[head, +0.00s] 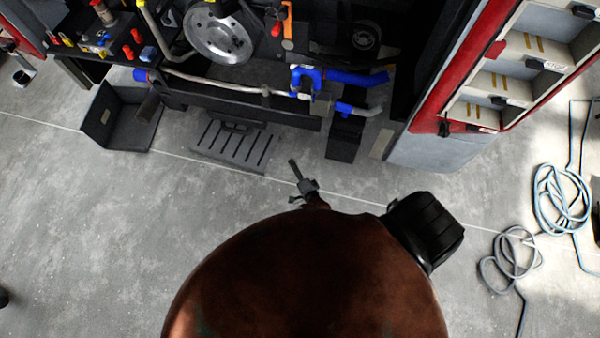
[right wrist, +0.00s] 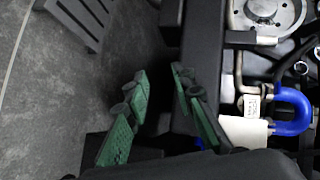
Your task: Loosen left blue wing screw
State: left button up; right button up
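My right gripper (head: 296,181) hangs over the grey floor in front of the vehicle's open compartment in the head view. In the right wrist view its green-padded fingers (right wrist: 160,88) are spread, with nothing between them. A blue U-shaped hose (head: 308,79) sits on the pipework; it also shows at the right of the right wrist view (right wrist: 296,112). The metal pipe (head: 215,82) has a blue end (head: 147,75) at its left. A small blue part (right wrist: 200,143) shows beside the right finger. I cannot tell any blue wing screw apart. My left gripper is not in view.
A slotted dark step (head: 232,146) and an open black box (head: 122,118) lie before the compartment. A red-framed door (head: 470,60) stands open at right. Coiled hoses (head: 562,200) lie on the floor at far right. The floor between is clear.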

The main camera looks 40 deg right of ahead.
aim_at(293, 93)
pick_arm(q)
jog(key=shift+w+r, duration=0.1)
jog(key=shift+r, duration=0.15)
pick_arm(e)
jog(key=s+f+n+g+y, duration=0.1)
jog(key=s+f+n, duration=0.2)
jog(key=s+f, duration=0.2)
jog(key=shift+s+a+f+n+g+y, duration=0.2)
jog(key=shift+s+a+n+g+y, duration=0.1)
jog(key=shift+a+n+g, duration=0.15)
jog(key=shift+o, duration=0.5)
